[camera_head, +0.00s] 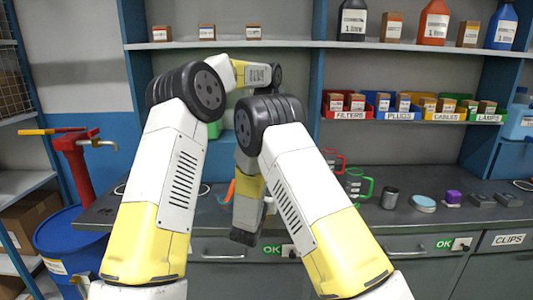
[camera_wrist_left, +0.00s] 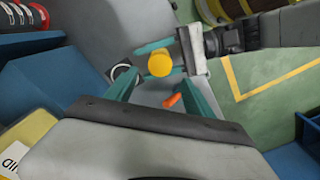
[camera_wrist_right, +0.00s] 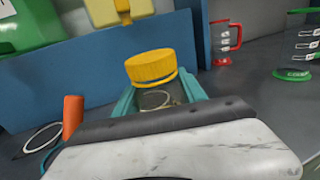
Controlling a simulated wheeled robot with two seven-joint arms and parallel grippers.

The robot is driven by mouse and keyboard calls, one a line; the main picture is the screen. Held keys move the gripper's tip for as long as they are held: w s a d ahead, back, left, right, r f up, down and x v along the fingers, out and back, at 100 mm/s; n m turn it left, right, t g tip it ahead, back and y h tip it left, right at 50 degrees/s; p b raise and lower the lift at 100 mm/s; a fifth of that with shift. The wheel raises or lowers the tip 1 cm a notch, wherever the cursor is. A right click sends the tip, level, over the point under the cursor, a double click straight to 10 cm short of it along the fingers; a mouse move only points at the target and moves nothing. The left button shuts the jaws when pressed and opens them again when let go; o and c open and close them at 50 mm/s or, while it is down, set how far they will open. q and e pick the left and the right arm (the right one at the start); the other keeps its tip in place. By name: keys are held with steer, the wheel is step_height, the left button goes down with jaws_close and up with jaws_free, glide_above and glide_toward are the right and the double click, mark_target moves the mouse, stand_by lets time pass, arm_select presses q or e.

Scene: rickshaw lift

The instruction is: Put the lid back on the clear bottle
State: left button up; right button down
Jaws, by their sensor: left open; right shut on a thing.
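A yellow ribbed lid (camera_wrist_right: 150,67) sits atop the clear bottle (camera_wrist_right: 155,99) in the right wrist view. I cannot tell whether it is fully seated. My right gripper (camera_wrist_right: 160,97) is shut on the bottle, its teal fingers either side below the lid. The left wrist view shows the lid (camera_wrist_left: 159,64) from above, with my right gripper (camera_wrist_left: 190,52) reaching in from the right. My left gripper (camera_wrist_left: 160,74) is open above, its fingers spread on either side of the lid; contact is unclear. In the head view my arms hide the bottle and lid.
An orange object (camera_wrist_right: 72,116) stands on the bench left of the bottle, near a white cable loop (camera_wrist_right: 40,140). A red-handled jug (camera_wrist_right: 226,42) and a green-handled jug (camera_head: 357,186) stand to the right.

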arm_select(q)
step_height(320, 180, down, 8)
steer(key=shift+r, duration=0.1)
stand_by(0.4)
jaws_close()
steer(key=m, duration=0.5)
steer(key=shift+m, duration=0.3)
steer(key=m, duration=1)
steer(key=shift+m, duration=0.4)
steer(key=m, duration=0.4)
steer(key=shift+m, duration=0.3)
steer(key=shift+o, duration=0.4)
jaws_free()
